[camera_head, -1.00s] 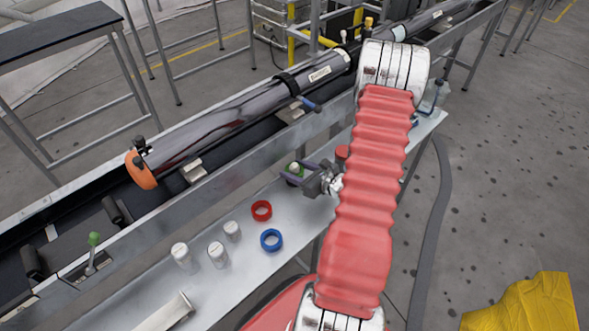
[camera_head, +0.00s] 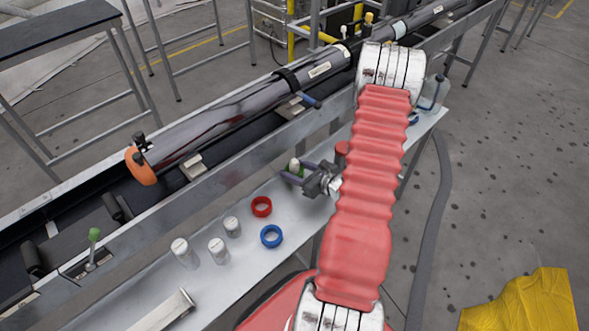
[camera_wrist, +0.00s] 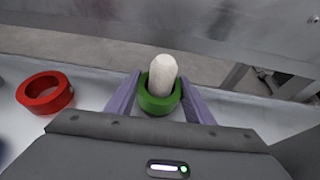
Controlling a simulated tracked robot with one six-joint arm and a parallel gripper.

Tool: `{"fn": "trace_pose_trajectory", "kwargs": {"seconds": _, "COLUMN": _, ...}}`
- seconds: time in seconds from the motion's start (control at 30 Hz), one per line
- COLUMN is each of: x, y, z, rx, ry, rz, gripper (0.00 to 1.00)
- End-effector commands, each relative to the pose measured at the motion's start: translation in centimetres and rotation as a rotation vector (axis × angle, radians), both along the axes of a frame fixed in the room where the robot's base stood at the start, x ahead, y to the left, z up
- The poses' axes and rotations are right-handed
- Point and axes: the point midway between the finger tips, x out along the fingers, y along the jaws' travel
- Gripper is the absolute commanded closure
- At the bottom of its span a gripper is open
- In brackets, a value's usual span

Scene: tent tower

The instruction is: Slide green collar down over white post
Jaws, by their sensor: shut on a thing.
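The green collar (camera_wrist: 160,98) is around the white post (camera_wrist: 162,70) in the wrist view. The post's rounded top stands up through the collar. My gripper (camera_wrist: 160,100) is shut on the collar, with one purple finger on each side. In the head view my gripper (camera_head: 297,173) is low over the metal shelf. The post (camera_head: 294,163) shows above it, and only a little green is visible. The post's base and the collar's lower edge are hidden, so I cannot tell whether the collar touches the shelf.
A red ring (camera_head: 262,207) and a blue ring (camera_head: 271,236) lie on the shelf (camera_head: 240,270), with several white posts (camera_head: 218,250) to their left. A long metal rail wall (camera_head: 220,160) runs behind. A clear bottle (camera_head: 433,93) stands at the far right end.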

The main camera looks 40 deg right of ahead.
Motion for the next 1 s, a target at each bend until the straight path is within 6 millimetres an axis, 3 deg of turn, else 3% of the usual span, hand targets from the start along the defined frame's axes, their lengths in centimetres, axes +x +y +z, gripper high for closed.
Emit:
{"fn": "trace_pose_trajectory", "kwargs": {"seconds": 0.5, "x": 0.00, "y": -0.01, "z": -0.52, "rx": 0.000, "ry": 0.000, "rz": 0.000, "gripper": 0.77}}
{"fn": "trace_pose_trajectory", "kwargs": {"seconds": 0.53, "x": 0.00, "y": -0.01, "z": -0.52, "rx": 0.000, "ry": 0.000, "rz": 0.000, "gripper": 0.50}}
{"fn": "trace_pose_trajectory", "kwargs": {"seconds": 0.8, "x": -0.01, "y": 0.00, "z": -0.52, "rx": 0.000, "ry": 0.000, "rz": 0.000, "gripper": 0.31}}
{"fn": "trace_pose_trajectory", "kwargs": {"seconds": 1.0, "x": -0.02, "y": 0.01, "z": -0.54, "rx": 0.001, "ry": 0.001, "rz": 0.000, "gripper": 0.31}}
